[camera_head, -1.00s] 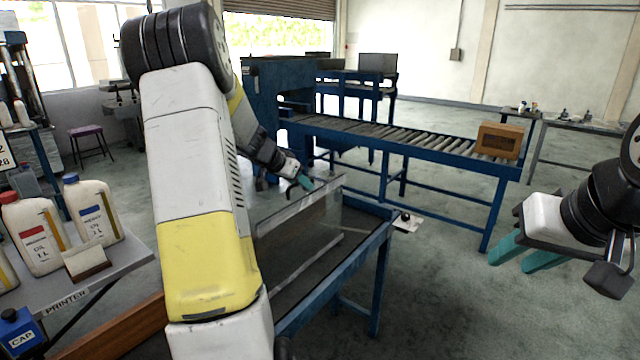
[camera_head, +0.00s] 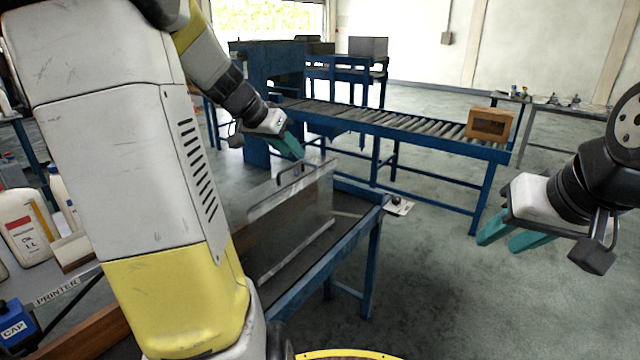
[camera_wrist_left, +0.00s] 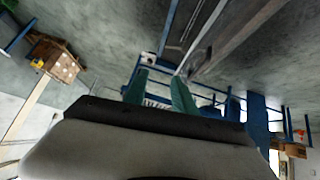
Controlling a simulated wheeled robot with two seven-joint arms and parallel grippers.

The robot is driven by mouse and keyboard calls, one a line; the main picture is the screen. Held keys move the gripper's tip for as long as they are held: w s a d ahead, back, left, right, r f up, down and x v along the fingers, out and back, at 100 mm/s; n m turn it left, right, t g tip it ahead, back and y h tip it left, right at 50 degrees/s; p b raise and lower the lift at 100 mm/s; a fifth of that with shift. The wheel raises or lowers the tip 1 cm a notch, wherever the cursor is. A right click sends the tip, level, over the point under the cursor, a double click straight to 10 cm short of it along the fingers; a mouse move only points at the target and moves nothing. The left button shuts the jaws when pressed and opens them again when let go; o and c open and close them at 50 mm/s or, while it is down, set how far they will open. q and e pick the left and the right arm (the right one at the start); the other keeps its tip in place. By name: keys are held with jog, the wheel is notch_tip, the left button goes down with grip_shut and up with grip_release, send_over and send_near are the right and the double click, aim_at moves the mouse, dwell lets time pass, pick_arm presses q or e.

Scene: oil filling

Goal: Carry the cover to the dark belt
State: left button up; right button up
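The cover (camera_head: 306,209) is a see-through panel with a grey metal edge and a bar handle on top. In the head view it stands upright on the dark belt (camera_head: 304,277) of the blue-framed table. My left gripper (camera_head: 298,152) is just above the handle, and its teal fingers look parted and empty. In the left wrist view, the fingers (camera_wrist_left: 160,88) are spread, with the cover's edge bars beyond them. My right gripper (camera_head: 515,238) hangs open and empty at the right, away from the cover.
A blue roller conveyor (camera_head: 400,125) with a brown box (camera_head: 490,124) runs behind the belt table. White oil bottles (camera_head: 25,225) and a blue cap box (camera_head: 17,325) are at the left. Open floor lies right of the belt table.

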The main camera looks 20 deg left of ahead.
pick_arm(q)
jog(key=s+d+n, duration=0.1)
jog(key=s+d, duration=0.3)
jog(key=s, duration=0.3)
jog(key=s+d+n+g+y, duration=0.1)
jog(key=s+d, duration=0.4)
jog(key=s, duration=0.3)
jog(key=s+d, duration=0.4)
jog(key=s, duration=0.3)
jog(key=shift+s+d+f+n, duration=0.25)
jog(key=shift+d+f+n, duration=0.05)
jog(key=shift+d+n, duration=0.1)
